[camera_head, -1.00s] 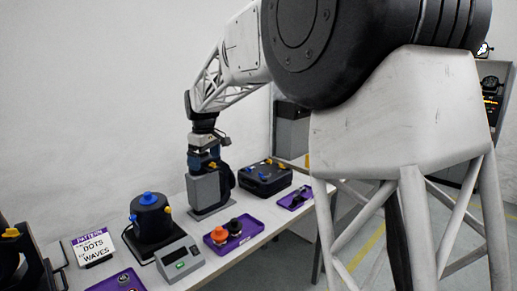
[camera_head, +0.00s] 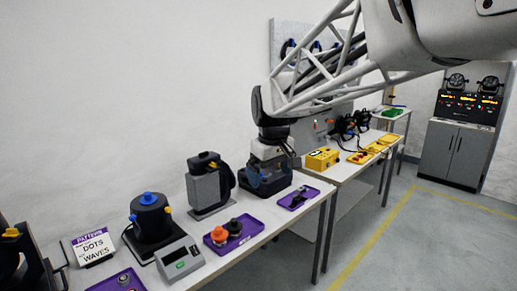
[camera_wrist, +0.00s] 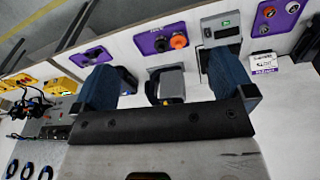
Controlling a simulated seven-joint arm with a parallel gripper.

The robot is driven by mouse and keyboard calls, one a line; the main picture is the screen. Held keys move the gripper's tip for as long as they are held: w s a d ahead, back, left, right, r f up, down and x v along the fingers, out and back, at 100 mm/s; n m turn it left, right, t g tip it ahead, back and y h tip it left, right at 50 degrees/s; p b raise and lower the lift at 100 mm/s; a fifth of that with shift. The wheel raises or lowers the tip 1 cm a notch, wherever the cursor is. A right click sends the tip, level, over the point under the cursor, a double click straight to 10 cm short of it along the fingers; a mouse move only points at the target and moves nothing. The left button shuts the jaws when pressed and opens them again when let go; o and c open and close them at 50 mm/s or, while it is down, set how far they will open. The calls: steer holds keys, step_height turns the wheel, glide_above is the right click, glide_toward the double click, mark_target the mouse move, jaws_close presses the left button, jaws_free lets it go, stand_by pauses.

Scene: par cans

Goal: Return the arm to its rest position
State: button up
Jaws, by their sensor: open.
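On the near table stand a purple tray (camera_head: 255,223) with orange and black knobs, another purple tray (camera_head: 311,190), a black pot (camera_head: 151,217), a grey display box (camera_head: 180,258) and a sign (camera_head: 93,247). Yellow boxes (camera_head: 322,159) lie on the farther table. Open floor is at right.

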steer(key=s+d+f+m, duration=0.2)
steer(key=s+d, duration=0.3)
steer(key=s, duration=0.5)
steer(key=s+d+f+m, duration=0.3)
steer(key=s+d+f, duration=0.2)
steer(key=s, duration=0.5)
steer(key=s+d+f+m+t, duration=0.1)
steer(key=s+d, duration=0.4)
steer(key=s, duration=0.5)
step_height(320, 180, down, 2)
steer(key=shift+s+d+f+m+h, duration=0.2)
steer(key=shift+s+f+m+h, duration=0.1)
steer(key=shift+m, duration=0.4)
steer(key=shift+w+r, duration=0.1)
stand_by(0.3)
